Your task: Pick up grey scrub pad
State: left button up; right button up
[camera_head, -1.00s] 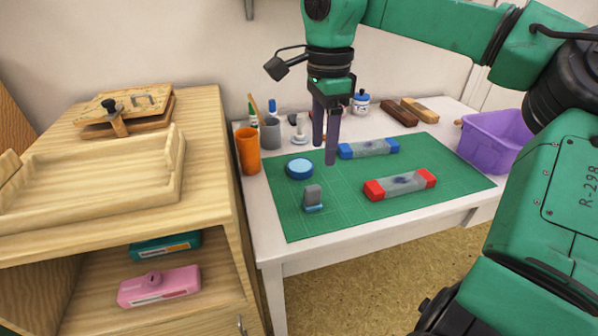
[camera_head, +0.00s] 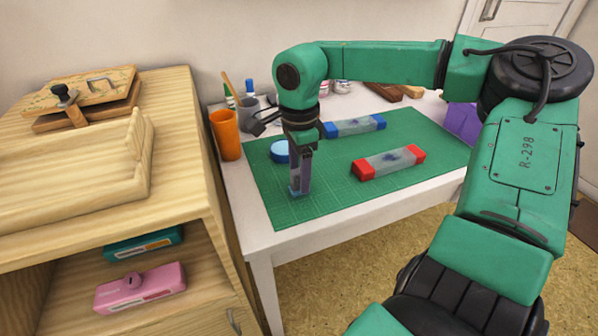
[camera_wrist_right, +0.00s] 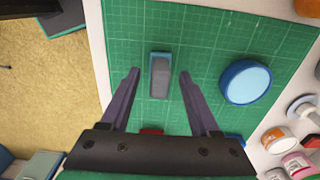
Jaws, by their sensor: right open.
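The grey scrub pad (camera_wrist_right: 160,77), a small grey block with a blue end, lies on the green cutting mat (camera_wrist_right: 218,28). In the head view it is mostly hidden by my right gripper (camera_head: 298,190), with some blue showing at the fingertips. My right gripper (camera_wrist_right: 158,74) is open and points down at the mat. In the wrist view its two dark purple fingers stand one on each side of the pad, with a gap on both sides. I cannot tell the exact height of the fingertips. My left gripper is not in view.
A round blue inkpad (camera_wrist_right: 246,82) lies beside the pad. A blue-ended block (camera_head: 354,126) and a red-ended block (camera_head: 388,163) lie on the mat. An orange cup (camera_head: 225,135) stands at the table's left edge, near the wooden cabinet (camera_head: 185,110).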

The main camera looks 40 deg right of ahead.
grip_shut()
jog(key=shift+r, duration=0.15)
jog(key=shift+r, duration=0.3)
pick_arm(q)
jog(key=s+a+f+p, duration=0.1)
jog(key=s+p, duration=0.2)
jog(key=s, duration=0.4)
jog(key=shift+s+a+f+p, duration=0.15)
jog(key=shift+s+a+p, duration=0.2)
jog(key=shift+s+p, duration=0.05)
pick_arm(e)
notch_tip(320, 180, up, 19)
jog(key=shift+r, duration=0.15)
